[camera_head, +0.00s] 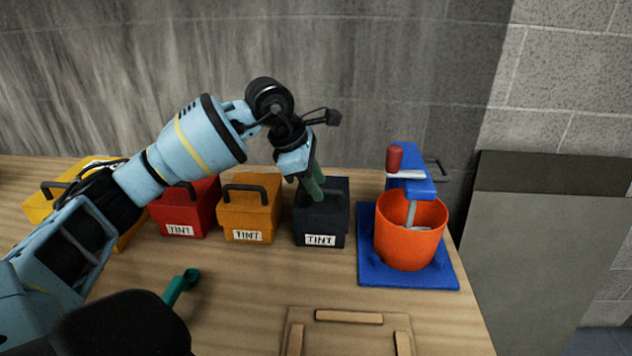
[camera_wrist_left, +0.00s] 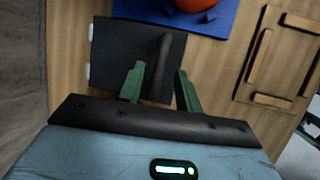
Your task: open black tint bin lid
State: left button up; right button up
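The black tint bin (camera_head: 320,228) stands on the wooden table at the right end of the bin row, with a white TINT label on its front. Its lid (camera_wrist_left: 120,55) lies flat and shut in the left wrist view. The dark lid handle (camera_wrist_left: 164,50) runs between the two green fingers of my left gripper (camera_wrist_left: 160,69). The fingers are apart, one on each side of the handle, with gaps visible. In the head view my left gripper (camera_head: 317,197) points down at the bin top and hides most of the handle. My right gripper is not seen.
Orange (camera_head: 250,218), red (camera_head: 186,215) and yellow (camera_head: 40,205) bins stand to the left. An orange bucket (camera_head: 408,235) on a blue stand (camera_head: 375,272) is close on the right. A green tool (camera_head: 178,288) and a wooden frame (camera_head: 350,317) lie in front.

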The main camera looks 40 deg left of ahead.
pick_arm(q)
jog(key=shift+f, duration=0.15)
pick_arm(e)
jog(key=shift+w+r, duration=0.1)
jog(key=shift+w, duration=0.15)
